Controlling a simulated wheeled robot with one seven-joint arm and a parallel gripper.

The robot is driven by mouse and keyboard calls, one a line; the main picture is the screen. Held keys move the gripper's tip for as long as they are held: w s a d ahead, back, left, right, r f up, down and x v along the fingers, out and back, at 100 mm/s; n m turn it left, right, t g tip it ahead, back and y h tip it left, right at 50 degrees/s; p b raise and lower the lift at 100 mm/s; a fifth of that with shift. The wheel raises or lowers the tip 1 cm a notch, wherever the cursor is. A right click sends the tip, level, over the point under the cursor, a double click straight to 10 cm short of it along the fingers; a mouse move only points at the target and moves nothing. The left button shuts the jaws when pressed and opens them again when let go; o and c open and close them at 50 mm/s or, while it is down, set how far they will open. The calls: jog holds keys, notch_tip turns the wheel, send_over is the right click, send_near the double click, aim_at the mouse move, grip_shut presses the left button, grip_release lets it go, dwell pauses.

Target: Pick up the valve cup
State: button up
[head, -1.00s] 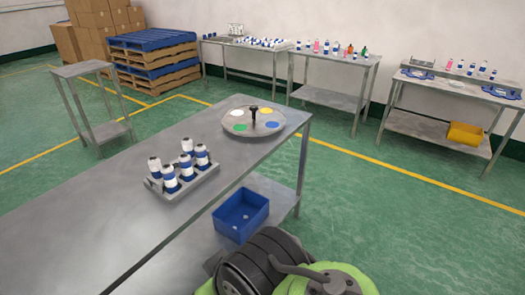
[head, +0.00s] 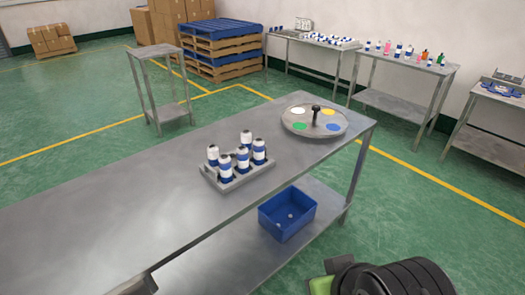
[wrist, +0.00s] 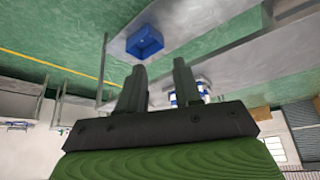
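I cannot make out a valve cup for certain in either view. A blue bin (head: 270,219) stands on the lower shelf of the steel table (head: 110,215); a few small pale things (head: 291,216) lie in it, too small to identify. The bin also shows in the wrist view (wrist: 145,42), beyond my fingertips. My gripper (wrist: 158,68) is open and empty, its two dark fingers apart, with clear space between it and the bin. Several white and blue cans (head: 243,160) stand upright in a grey rack on the tabletop; some show partly behind the right finger in the wrist view.
A round grey plate (head: 290,124) with coloured discs and a black post sits at the table's far end. A small side table (head: 158,50), pallets (head: 222,52) and work tables (head: 400,103) with bottles stand behind.

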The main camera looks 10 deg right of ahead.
jog(key=shift+o, duration=0.4)
jog(key=o, duration=0.4)
jog(key=shift+a, duration=0.1)
